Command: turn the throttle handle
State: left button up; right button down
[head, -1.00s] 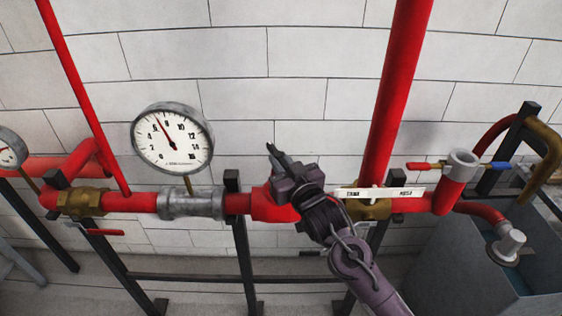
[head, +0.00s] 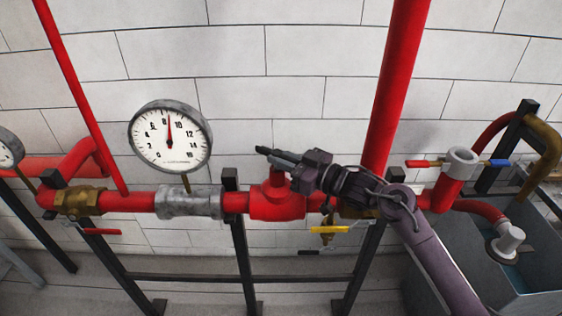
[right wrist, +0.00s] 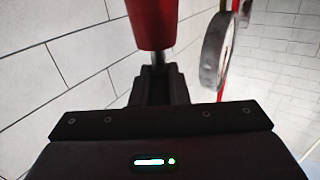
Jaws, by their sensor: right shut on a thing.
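My right gripper (head: 268,153) is shut, just above the short upright stub of a red pipe fitting (head: 277,203). Its fingers point left, towards the large gauge. In the right wrist view, the fingers (right wrist: 156,85) close around a thin dark stem at the end of the red stub (right wrist: 148,24). The throttle handle is taken to be the part in the jaws; it is mostly hidden by the fingers. The large round gauge (head: 170,136) left of the gripper has its needle pointing nearly straight up, between 8 and 10. My left gripper is not in view.
A horizontal red pipe (head: 130,203) runs along the white block wall. A vertical red pipe (head: 398,80) rises behind my right arm. A yellow lever (head: 330,228) hangs below the pipe. A grey tank (head: 440,260) stands at the right.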

jog(key=shift+n+g+y+b, duration=0.35)
jog(key=shift+n+g, duration=0.25)
jog(key=shift+g, duration=0.2)
jog(key=c, duration=1.4)
grip_release()
jog(key=shift+d+f, duration=0.1)
jog(key=shift+d, duration=0.2)
jog(key=b+v, duration=0.2)
jog(key=v, duration=0.5)
jog(key=shift+b, duration=0.35)
jog(key=shift+s+d, duration=0.1)
jog(key=shift+s, duration=0.05)
